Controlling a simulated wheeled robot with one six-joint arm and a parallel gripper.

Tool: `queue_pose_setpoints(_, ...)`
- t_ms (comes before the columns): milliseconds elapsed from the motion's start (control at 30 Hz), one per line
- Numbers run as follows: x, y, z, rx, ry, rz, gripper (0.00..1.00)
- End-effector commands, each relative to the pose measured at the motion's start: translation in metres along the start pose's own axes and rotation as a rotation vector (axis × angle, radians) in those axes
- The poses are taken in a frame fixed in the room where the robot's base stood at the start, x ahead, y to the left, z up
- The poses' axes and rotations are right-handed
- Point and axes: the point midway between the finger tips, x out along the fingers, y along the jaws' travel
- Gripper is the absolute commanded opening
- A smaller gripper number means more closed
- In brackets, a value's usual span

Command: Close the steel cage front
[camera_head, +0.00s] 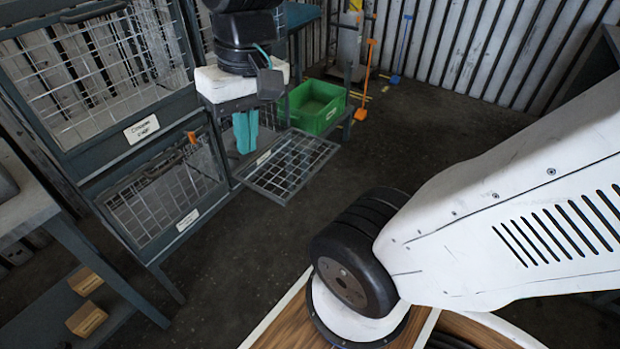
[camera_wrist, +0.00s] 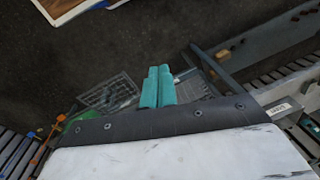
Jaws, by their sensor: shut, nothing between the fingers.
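The steel cage front, a grey-framed wire mesh panel (camera_head: 296,172), juts out low into the room, swung down to nearly level. It also shows in the wrist view (camera_wrist: 108,95), left of my fingers. My gripper (camera_head: 244,149) hangs with its teal fingers pointing down, just left of the panel's inner end in the picture. In the wrist view my gripper (camera_wrist: 158,70) has its two fingers together, with nothing between them. Whether the fingers touch the panel cannot be told. The cage opening behind the panel is largely hidden by my arm.
Mesh-fronted cages (camera_head: 165,195) with white labels stand to the left. A green crate (camera_head: 318,108) stands behind the panel. Wooden blocks (camera_head: 86,320) lie on a low shelf at left. A wooden tabletop (camera_head: 290,325) is at the front. Dark floor between is clear.

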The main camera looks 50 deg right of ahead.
Motion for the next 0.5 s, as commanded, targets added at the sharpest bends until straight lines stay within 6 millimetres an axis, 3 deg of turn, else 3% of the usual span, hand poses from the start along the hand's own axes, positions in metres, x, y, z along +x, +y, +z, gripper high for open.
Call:
queue_pose_setpoints(267, 0.021, 0.016, -0.109, 0.396, -0.143, -0.263, 0.00)
queue_pose_setpoints(500, 0.063, 0.075, -0.205, 0.761, -0.214, -0.503, 0.00)
